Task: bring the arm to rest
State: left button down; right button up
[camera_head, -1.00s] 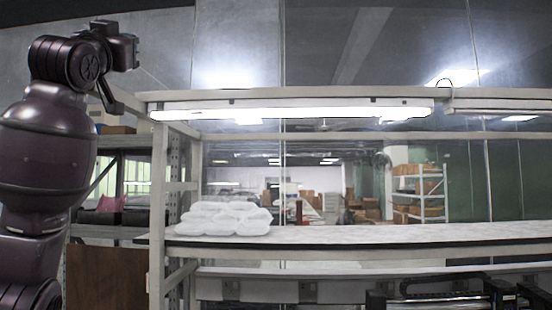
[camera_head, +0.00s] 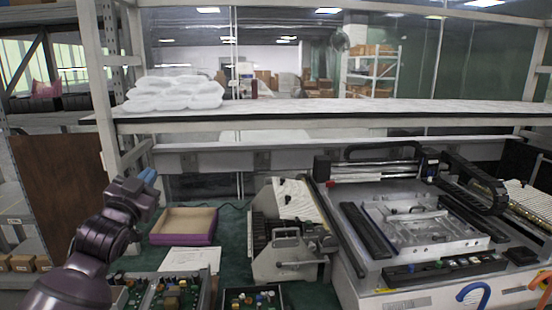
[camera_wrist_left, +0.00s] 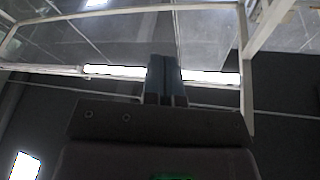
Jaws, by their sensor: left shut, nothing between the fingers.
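My left arm comes in from the lower left of the head view. My left gripper (camera_head: 148,175), with blue fingers, is raised above the left end of the workbench and points up and to the right. In the left wrist view its two blue fingers (camera_wrist_left: 166,80) are together with nothing between them. Behind them are the frame and ceiling lights. My right gripper does not show.
Below and right of the gripper is an open purple-rimmed box (camera_head: 185,226) on the green bench. Trays of circuit boards (camera_head: 170,292) are in front. A grey machine (camera_head: 420,235) stands right. A shelf (camera_head: 300,112) with white bags (camera_head: 174,94) runs behind.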

pick_arm(q)
jog(key=s+f+n+g, duration=0.15)
jog(key=s+f, duration=0.35)
jog(key=f, duration=1)
jog(key=s+f+n+g+y, duration=0.2)
jog(key=s+f+g, duration=0.5)
jog(key=s+f, duration=2.1)
jog(key=shift+s+d+f+n+g+y, duration=0.2)
jog(key=shift+f+n+g+y, duration=0.15)
jog(key=shift+n, duration=0.4)
